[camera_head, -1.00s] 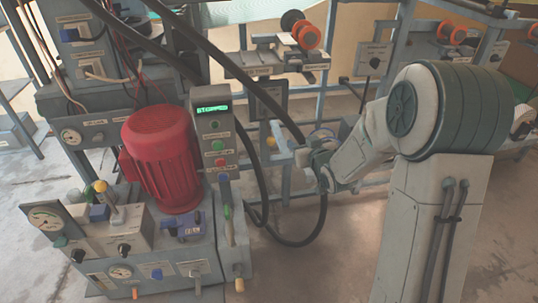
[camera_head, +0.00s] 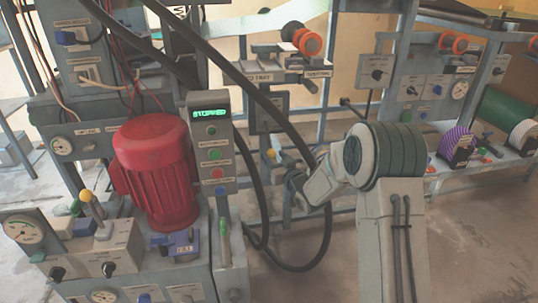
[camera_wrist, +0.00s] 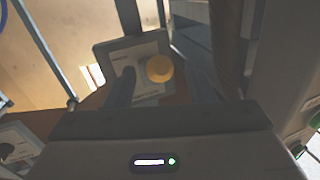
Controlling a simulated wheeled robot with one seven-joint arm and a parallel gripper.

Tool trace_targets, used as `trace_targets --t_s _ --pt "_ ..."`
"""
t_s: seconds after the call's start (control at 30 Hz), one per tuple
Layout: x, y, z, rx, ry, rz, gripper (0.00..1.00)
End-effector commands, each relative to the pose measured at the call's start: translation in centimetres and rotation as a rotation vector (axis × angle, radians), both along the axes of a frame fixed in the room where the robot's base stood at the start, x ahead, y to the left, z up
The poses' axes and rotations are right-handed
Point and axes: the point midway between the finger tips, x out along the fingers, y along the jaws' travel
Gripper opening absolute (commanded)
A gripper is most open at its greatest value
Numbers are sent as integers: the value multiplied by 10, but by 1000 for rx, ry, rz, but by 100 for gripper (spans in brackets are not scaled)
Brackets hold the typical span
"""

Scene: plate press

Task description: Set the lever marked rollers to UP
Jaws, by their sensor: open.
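A yellow round knob (camera_wrist: 159,68) sits on a pale labelled plate (camera_wrist: 135,62) in the wrist view. I cannot read its label, so I cannot confirm that it is the rollers lever. In the head view a yellow knob (camera_head: 270,154) shows on the frame behind the red motor, just left of my gripper (camera_head: 292,178). In the wrist view my gripper (camera_wrist: 178,78) is open, with dark fingers on either side of the knob and no clear contact. The fingertips are small and partly hidden in the head view.
A red motor (camera_head: 155,172) and a control box reading STOPPED (camera_head: 211,130) stand left of my arm. A thick black hose (camera_head: 318,235) loops beside my gripper. Another yellow-knobbed lever (camera_head: 85,196) is on the front-left panel. Floor is clear at lower right.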

Motion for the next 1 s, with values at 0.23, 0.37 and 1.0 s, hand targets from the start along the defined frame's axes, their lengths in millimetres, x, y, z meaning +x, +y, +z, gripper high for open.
trace_targets --t_s 0.23,0.37,1.0 --pt "31 19 -2 -1 -1 0 49" --pt "39 23 -1 -1 -1 0 49" --pt "42 25 0 -1 1 0 0"
